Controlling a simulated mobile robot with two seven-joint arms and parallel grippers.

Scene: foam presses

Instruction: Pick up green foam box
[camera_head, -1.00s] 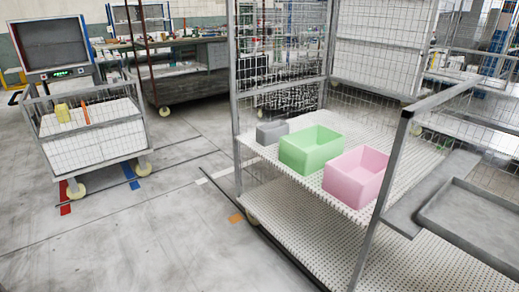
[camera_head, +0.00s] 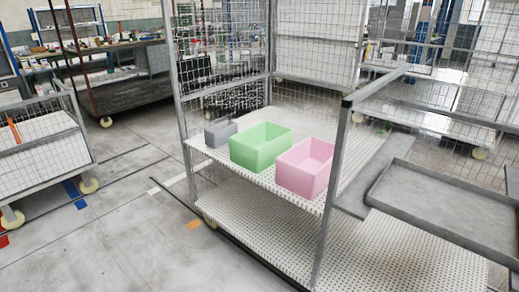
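The green foam box (camera_head: 257,151) is an open-topped box on the upper perforated shelf (camera_head: 236,177) of a wire-mesh rack, near the middle of the picture. It stands between a small grey box (camera_head: 220,132) on its left and a pink foam box (camera_head: 304,168) on its right. The pink box is close to it; I cannot tell whether they touch. Neither of my grippers is in view.
A grey rack post (camera_head: 332,195) rises in front of the shelf, right of the pink box. A grey tray (camera_head: 440,205) stands at the right. A wire cart (camera_head: 45,150) is at the left edge. The floor (camera_head: 110,240) at the front left is clear.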

